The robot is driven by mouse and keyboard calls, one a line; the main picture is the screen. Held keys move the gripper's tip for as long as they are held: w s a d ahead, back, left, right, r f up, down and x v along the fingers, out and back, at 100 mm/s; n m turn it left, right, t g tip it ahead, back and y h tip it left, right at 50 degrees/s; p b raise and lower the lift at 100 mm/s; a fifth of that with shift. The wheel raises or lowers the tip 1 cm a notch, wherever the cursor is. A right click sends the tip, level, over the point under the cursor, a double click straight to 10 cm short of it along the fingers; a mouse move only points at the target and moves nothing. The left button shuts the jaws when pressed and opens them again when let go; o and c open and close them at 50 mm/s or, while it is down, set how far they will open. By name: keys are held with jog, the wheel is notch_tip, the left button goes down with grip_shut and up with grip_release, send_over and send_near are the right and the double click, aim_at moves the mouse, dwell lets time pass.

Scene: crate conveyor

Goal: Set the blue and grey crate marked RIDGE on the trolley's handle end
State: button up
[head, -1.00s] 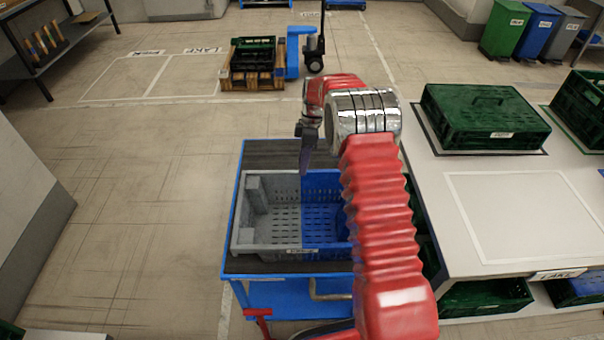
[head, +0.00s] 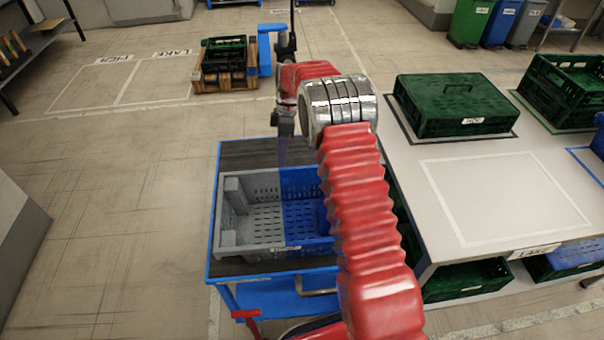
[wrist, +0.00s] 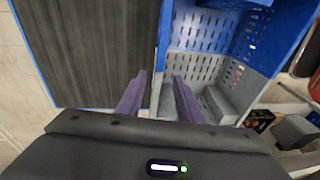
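The blue and grey crate (head: 236,237) stands upright on the near part of the trolley's dark top (head: 262,153). Its left half is grey and its right half blue; it looks empty. A label on its near wall is too small to read. My gripper (head: 283,156) points down at the crate's far wall, near the middle. In the wrist view, the two purple fingers (wrist: 158,97) stand apart, with the edge of the crate's wall (wrist: 195,66) showing between them. No firm contact shows. My arm hides the crate's right side.
The white table (head: 395,165) at right holds a lidded green crate (head: 455,105) and an open green crate (head: 565,90), beside an empty outlined spot. A pallet (head: 224,82) with a dark crate stands behind. Floor at left is clear.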

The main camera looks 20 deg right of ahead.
jog(key=s+a+r+m+t+h, duration=0.15)
jog(key=s+r+m, duration=0.25)
jog(key=s+r, duration=0.6)
jog(key=s+r+m+t, duration=0.25)
jog(key=s+r, duration=0.45)
jog(key=r, duration=0.7)
jog(key=s+m+t, duration=0.2)
jog(key=s+m, duration=0.7)
jog(key=s, duration=1.4)
jog(key=shift+s+a+r+t, duration=0.15)
jog(key=shift+a+r+t, duration=0.05)
jog(key=shift+r+t, duration=0.2)
jog(key=shift+s+h, duration=0.1)
jog(key=shift+h, duration=0.15)
